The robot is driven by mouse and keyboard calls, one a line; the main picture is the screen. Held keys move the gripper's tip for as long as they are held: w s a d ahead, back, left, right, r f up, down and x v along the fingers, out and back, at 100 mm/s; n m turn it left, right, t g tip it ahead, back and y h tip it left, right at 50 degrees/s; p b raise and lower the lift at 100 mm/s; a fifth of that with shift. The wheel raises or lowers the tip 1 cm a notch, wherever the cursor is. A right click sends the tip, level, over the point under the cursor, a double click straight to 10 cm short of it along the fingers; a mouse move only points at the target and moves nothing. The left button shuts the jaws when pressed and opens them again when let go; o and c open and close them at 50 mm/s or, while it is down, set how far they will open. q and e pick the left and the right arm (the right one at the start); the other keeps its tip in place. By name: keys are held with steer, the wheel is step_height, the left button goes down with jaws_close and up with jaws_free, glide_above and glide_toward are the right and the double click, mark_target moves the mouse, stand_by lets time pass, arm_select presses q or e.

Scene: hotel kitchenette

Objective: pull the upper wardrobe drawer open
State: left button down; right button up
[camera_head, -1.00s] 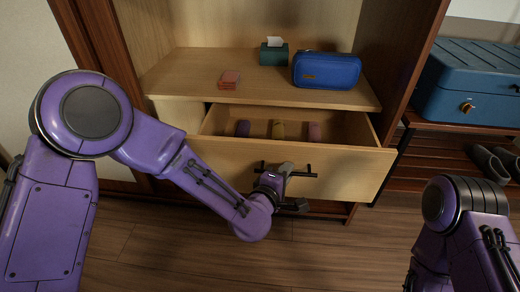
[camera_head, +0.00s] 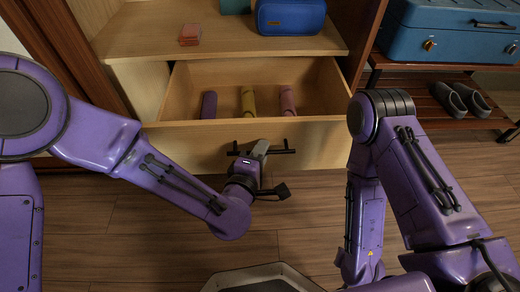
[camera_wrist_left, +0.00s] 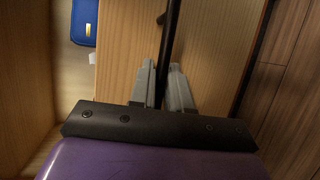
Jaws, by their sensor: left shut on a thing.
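The upper wardrobe drawer (camera_head: 318,147) is pulled out, with its light wood front facing me and its inside showing. Three rolled items lie in it: a purple one (camera_head: 209,105), a yellow one (camera_head: 248,101) and a pink one (camera_head: 287,101). The black bar handle (camera_head: 284,151) runs across the drawer front. My left gripper (camera_head: 259,152) is at the middle of the handle and shut on it. In the left wrist view the grey fingers stand on both sides of the black bar (camera_wrist_left: 171,42). My right arm shows at the right, but its gripper is out of view.
The shelf (camera_head: 130,39) above holds a small red stack (camera_head: 190,35), a blue case (camera_head: 291,16) and a green box. At the right, a blue suitcase (camera_head: 450,35) stands on a rack with dark shoes (camera_head: 462,99) below. Wood floor lies before the drawer.

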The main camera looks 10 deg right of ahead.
arm_select(q)
steer(key=c, duration=1.4)
jaws_free()
steer(key=shift+a, duration=0.1)
steer(key=shift+c, duration=0.2)
steer(key=p+v, duration=0.3)
steer(key=v, duration=0.7)
steer(key=shift+s, duration=0.25)
steer(key=shift+a, duration=0.1)
